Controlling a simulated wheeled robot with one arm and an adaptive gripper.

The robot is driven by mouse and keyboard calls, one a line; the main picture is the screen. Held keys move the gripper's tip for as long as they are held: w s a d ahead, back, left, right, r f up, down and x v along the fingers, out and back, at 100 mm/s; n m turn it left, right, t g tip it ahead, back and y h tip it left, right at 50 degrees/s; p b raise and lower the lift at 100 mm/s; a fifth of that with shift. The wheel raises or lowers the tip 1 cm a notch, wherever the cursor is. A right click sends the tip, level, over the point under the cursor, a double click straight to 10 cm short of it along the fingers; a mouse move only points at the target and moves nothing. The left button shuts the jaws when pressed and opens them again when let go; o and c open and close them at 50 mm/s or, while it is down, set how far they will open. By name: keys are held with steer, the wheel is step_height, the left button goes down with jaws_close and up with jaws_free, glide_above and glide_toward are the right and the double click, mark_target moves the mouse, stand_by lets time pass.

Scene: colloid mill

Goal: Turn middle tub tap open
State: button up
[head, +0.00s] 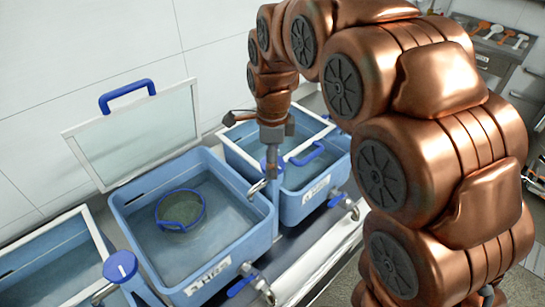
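The middle tub (207,285) is blue, with water and a blue-rimmed strainer basket (181,210) inside. Its clear lid (135,135) with a blue handle stands open at the back. A tap with a metal spout (257,188) and a blue top stands between the middle and right tubs. A drain valve with a blue lever (242,286) is on the middle tub's front. My gripper (271,158) points down just above the blue-topped tap; its fingers look close together and partly hide that top. I cannot tell if they touch it or hold it.
The right tub (305,205) has a lid with a blue handle (307,154) and a front drain valve (343,204). The left tub (50,262) is cut off by the frame; another blue-topped tap (121,267) stands beside it. A white wall is behind.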

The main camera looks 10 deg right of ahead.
steer(key=shift+c, duration=0.3)
steer(key=c, duration=1.1)
steer(key=shift+f+b, duration=0.1)
steer(key=shift+b, duration=0.25)
